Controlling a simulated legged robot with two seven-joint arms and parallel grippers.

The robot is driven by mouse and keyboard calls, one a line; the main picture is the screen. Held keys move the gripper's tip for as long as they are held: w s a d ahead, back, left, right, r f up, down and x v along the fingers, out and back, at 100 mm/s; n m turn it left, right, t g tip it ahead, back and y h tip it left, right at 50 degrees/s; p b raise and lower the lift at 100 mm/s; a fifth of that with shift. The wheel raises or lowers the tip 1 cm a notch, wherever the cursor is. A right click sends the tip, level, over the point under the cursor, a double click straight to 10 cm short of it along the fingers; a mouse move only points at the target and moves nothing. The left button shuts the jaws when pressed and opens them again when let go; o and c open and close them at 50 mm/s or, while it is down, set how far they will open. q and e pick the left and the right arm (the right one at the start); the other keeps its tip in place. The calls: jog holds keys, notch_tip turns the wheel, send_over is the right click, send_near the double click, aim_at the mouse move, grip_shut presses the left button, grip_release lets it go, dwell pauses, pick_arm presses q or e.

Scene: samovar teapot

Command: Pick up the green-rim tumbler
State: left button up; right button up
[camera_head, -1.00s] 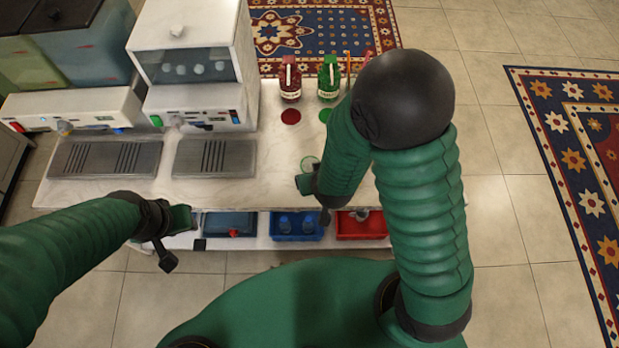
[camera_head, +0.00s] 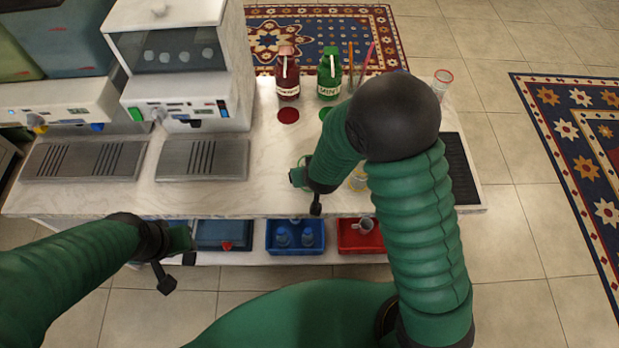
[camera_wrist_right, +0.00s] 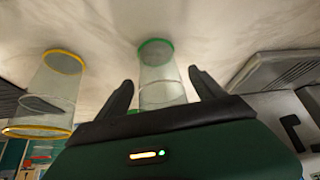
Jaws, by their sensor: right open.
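The green-rim tumbler (camera_wrist_right: 160,75) is clear glass with a green rim. In the right wrist view it stands between the two fingers of my right gripper (camera_wrist_right: 162,88), which is open. I cannot tell whether the fingers touch it. In the head view my right gripper (camera_head: 300,180) is low over the front of the white counter, and the arm and gripper hide most of the tumbler. My left gripper (camera_head: 182,240) hangs in front of the counter edge, away from the tumbler; its jaw opening is unclear.
A yellow-rim tumbler (camera_wrist_right: 50,90) stands close to the left in the wrist view. A red-rim tumbler (camera_head: 442,78) is at the counter's right. Red (camera_head: 287,80) and green (camera_head: 329,76) bottles stand at the back. A drip tray (camera_head: 203,160) lies left of my right gripper.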

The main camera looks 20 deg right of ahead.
jog(key=shift+s+r, duration=0.15)
jog(key=c, duration=0.6)
jog(key=shift+a, duration=0.1)
jog(key=c, duration=0.9)
jog(key=shift+r, duration=0.1)
